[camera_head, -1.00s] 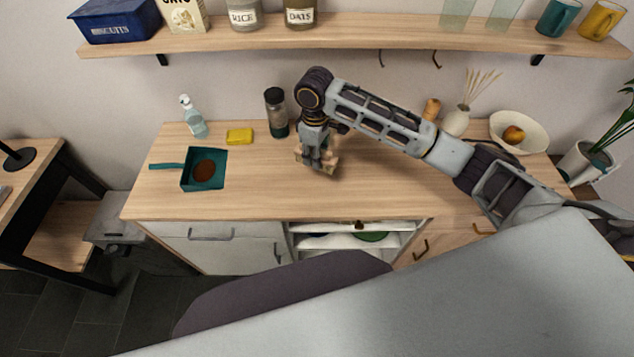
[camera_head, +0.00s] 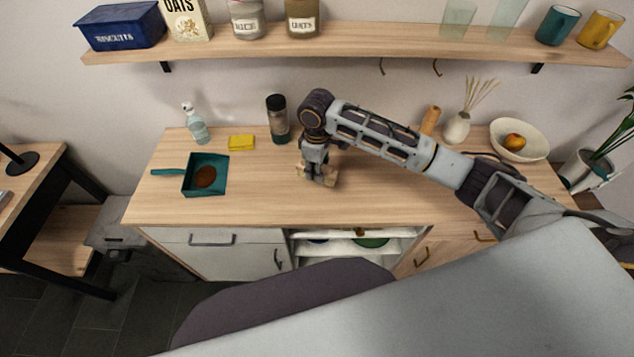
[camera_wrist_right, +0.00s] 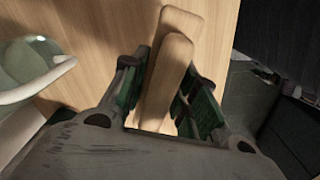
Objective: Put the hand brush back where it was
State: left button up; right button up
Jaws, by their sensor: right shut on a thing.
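The hand brush shows as a pale wooden piece in my right gripper (camera_head: 317,172) in the head view, over the middle of the wooden counter (camera_head: 250,208). In the right wrist view, the pale wooden brush (camera_wrist_right: 165,82) lies between the two green-padded fingers of the right gripper (camera_wrist_right: 165,95), which is shut on it. Its bristles are not clearly visible. I cannot tell whether the brush touches the counter. A teal dustpan (camera_head: 219,180) with a brown heap in it lies to the left on the counter. My left gripper is not in view.
A dark-lidded bottle (camera_head: 278,120), a yellow sponge (camera_head: 241,143) and a spray bottle (camera_head: 196,125) stand behind. A vase (camera_head: 457,128) and a bowl (camera_head: 535,143) are at the back right. A shelf (camera_head: 350,39) hangs above. The counter between dustpan and gripper is clear.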

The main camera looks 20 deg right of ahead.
jog(key=shift+f, duration=1.4)
jog(key=shift+f, duration=0.1)
jog(key=shift+f, duration=1.8)
jog(key=shift+f+p, duration=0.1)
jog(key=shift+p, duration=0.2)
jog(key=o, duration=1)
jog(key=shift+r+b, duration=0.6)
jog(key=shift+r, duration=5.55)
